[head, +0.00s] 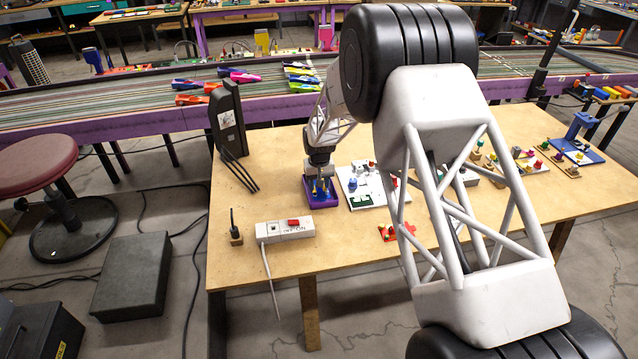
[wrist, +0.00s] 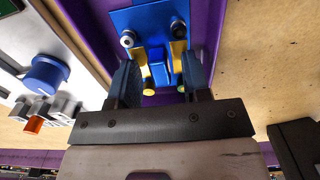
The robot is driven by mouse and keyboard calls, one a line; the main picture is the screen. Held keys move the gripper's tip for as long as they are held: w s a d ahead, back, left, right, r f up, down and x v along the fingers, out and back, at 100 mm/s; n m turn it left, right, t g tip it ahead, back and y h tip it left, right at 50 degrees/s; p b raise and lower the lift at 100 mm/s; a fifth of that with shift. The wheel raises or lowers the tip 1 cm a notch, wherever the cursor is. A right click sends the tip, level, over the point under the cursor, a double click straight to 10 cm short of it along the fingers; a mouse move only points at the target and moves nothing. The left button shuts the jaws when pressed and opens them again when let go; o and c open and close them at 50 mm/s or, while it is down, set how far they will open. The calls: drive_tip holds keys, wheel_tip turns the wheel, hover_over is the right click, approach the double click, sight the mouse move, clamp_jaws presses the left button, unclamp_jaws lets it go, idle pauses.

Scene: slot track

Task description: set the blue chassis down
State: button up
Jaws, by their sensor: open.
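The blue chassis (wrist: 152,20) shows at the top of the wrist view as a flat blue plate with grey and yellow round parts and a blue block. It lies inside a purple tray (wrist: 211,28), whose walls rise on both sides. The tray also shows in the head view (head: 321,205), on the wooden table left of the white board. My gripper (wrist: 160,66) is open, its two dark fingers apart at the near part of the chassis. In the head view my gripper (head: 320,186) points down into the tray, and the chassis is mostly hidden there.
A white board (head: 362,200) with coloured parts stands just right of the tray. A white power strip (head: 285,230) and a red part (head: 397,231) lie nearer the front. A black upright device (head: 227,118) stands behind left.

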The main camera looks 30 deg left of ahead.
wheel_tip(320, 180, up, 12)
drive_tip(key=shift+r, duration=0.15)
idle(0.7)
idle(0.4)
idle(0.4)
